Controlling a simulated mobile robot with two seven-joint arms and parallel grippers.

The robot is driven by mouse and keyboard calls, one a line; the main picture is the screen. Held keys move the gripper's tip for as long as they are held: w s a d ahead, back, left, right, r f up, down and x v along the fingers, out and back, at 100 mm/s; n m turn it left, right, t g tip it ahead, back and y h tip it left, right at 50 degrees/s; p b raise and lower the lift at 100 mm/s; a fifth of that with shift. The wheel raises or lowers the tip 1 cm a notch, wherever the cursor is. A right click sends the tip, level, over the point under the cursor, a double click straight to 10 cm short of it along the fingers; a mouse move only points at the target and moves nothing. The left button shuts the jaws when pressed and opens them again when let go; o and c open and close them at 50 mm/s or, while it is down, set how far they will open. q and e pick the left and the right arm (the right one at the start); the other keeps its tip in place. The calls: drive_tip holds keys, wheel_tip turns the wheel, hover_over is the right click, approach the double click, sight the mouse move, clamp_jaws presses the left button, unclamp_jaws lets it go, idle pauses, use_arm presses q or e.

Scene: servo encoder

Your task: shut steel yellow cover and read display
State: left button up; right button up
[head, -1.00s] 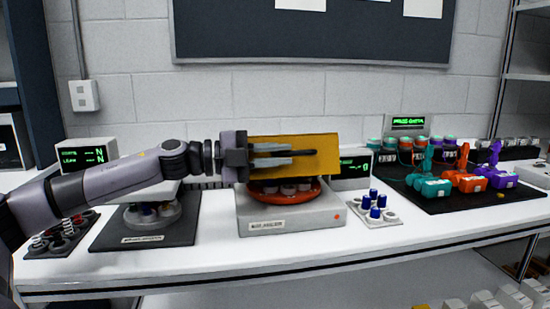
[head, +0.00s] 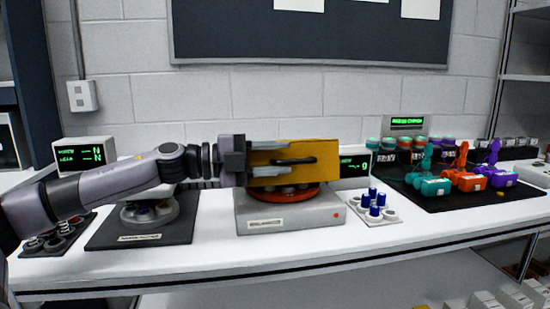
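The yellow cover (head: 325,152) stands raised over the grey steel box (head: 292,219), above a red-orange round turntable (head: 291,196) that holds several small parts. A dark handle (head: 298,160) sticks out on the cover's front. My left gripper (head: 304,159) is in front of the cover, its fingers spread apart above and below the handle. I cannot tell whether a finger touches the cover. A display (head: 355,166) with green characters stands behind the box, partly hidden by the cover. My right gripper is not in view.
A second display (head: 84,155) and a dark mat with a round device (head: 148,213) are at the left. A tray with blue-topped cylinders (head: 374,209) sits right of the box. Colored small robot arms (head: 467,180) stand on a black mat farther right.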

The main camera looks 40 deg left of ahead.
use_arm(q)
drive_tip(key=shift+s+a+f+b, duration=0.25)
drive_tip(key=shift+s+a+b, duration=0.2)
drive_tip(key=shift+b, duration=0.5)
drive_tip(key=shift+b+v, duration=0.8)
drive_tip(key=shift+b, duration=0.25)
drive_tip(key=b+v, duration=0.1)
drive_tip(key=v, duration=0.2)
drive_tip(key=b+v, duration=0.1)
drive_tip(key=shift+s+r+b, duration=0.2)
drive_tip(key=shift+r+b, duration=0.1)
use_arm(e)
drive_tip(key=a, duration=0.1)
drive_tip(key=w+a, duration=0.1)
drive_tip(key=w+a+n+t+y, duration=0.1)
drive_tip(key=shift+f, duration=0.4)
